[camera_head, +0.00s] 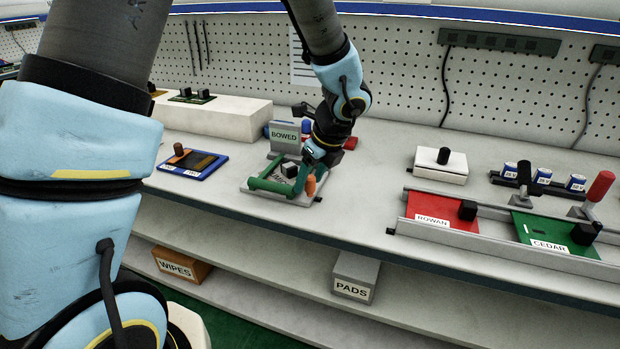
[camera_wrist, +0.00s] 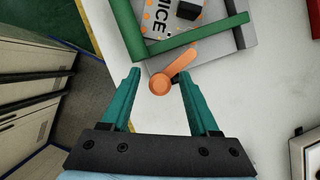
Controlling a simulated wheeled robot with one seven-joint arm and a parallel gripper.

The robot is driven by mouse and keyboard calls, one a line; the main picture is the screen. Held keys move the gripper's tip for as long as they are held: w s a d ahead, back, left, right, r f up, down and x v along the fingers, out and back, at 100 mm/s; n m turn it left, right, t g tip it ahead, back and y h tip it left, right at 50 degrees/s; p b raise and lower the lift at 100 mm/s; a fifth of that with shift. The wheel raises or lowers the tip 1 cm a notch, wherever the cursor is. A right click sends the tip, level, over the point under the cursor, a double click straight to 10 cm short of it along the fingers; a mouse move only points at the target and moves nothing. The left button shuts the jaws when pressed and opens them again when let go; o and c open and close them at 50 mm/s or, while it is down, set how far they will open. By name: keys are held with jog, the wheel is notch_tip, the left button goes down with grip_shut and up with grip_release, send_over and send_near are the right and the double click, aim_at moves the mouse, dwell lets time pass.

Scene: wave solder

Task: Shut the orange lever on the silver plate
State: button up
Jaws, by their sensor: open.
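The orange lever (camera_wrist: 176,70) sits at the near edge of the silver plate (camera_wrist: 222,47). In the wrist view its arm slants out past the green frame (camera_wrist: 178,46), ending in a round knob. In the head view the orange lever (camera_head: 310,187) stands at the plate's right front, just below my gripper (camera_head: 312,165). In the wrist view my gripper (camera_wrist: 159,76) is open, with the knob showing between its two teal fingertips. I cannot tell how much height separates them. A card with letters ending in ICE and a dark block lies inside the frame.
A grey BOWED sign (camera_head: 285,136) stands behind the plate. A blue tray (camera_head: 192,163) lies to the left. A rail with red ROWAN (camera_head: 436,211) and green CEDAR (camera_head: 556,236) boards is at right. The bench between plate and rail is clear.

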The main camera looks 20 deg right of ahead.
jog(key=shift+c, duration=0.3)
grip_shut()
dwell(0.3)
